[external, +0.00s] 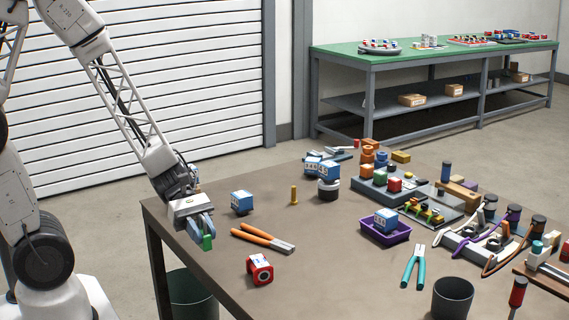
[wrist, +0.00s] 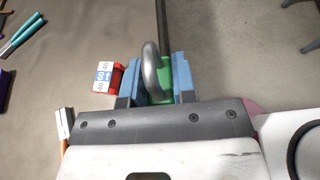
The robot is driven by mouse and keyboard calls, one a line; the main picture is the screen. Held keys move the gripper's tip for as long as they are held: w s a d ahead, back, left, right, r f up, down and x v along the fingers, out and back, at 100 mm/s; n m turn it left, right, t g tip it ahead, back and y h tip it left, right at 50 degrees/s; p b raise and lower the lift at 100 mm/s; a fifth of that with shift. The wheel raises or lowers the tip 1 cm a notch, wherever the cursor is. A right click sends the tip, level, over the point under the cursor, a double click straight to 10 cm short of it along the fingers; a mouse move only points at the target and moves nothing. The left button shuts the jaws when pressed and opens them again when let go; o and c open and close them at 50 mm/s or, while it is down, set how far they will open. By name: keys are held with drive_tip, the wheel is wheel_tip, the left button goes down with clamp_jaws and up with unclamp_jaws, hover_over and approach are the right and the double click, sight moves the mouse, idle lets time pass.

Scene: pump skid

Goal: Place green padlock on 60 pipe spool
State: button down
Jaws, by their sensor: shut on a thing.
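My gripper (external: 205,232) is at the near left edge of the brown table, shut on the green padlock (external: 207,243). In the wrist view, the padlock's green body (wrist: 166,84) sits between the blue fingers, with its grey shackle (wrist: 151,68) showing. The padlock and the spool are apart.
Orange-handled pliers (external: 262,238) lie near my gripper. Blue labelled blocks (external: 241,202) stand beyond. A purple tray (external: 386,232), teal pliers (external: 413,265) and a dark cup (external: 452,298) are to the right. The table around the red spool is mostly clear.

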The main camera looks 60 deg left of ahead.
drive_tip(key=w+d, duration=0.1)
drive_tip(key=w, duration=0.2)
drive_tip(key=w+d, duration=0.2)
drive_tip(key=w, duration=0.2)
drive_tip(key=w+d+f, duration=0.1)
drive_tip(key=w+d, duration=0.1)
drive_tip(key=w, duration=0.2)
drive_tip(key=shift+w+d, duration=0.1)
drive_tip(key=shift+w, duration=0.2)
drive_tip(key=shift+f, duration=1.8)
drive_tip(key=shift+f, duration=0.15)
drive_tip(key=c, duration=0.9)
unclamp_jaws()
drive_tip(key=shift+v, duration=6.05)
